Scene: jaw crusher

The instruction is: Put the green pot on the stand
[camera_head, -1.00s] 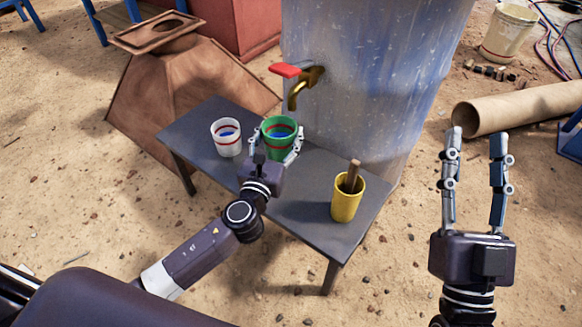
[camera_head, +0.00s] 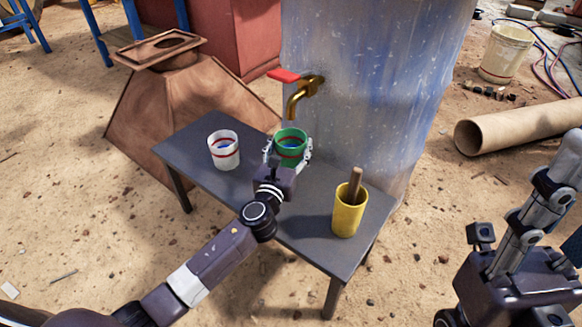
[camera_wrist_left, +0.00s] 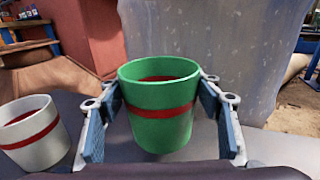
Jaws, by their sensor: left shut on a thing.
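The green pot (camera_head: 291,135) has a red band and stands upright over the back part of a dark grey table (camera_head: 190,152), just below the brass tap (camera_head: 306,92). My left gripper (camera_head: 289,156) is shut on it, with one finger on each side. The wrist view shows the green pot (camera_wrist_left: 160,95) upright between the blue finger pads. I cannot tell whether its base touches the tabletop. My right gripper (camera_head: 535,220) is at the lower right, away from the table; its finger gap is unclear. The dark table is the only stand-like surface I can make out.
A white pot (camera_head: 224,152) with a red band stands left of the green one. A yellow cup (camera_head: 347,218) holding a wooden-handled tool stands at the right front of the table. A blue-grey tank (camera_head: 375,80) rises behind. The table's middle front is free.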

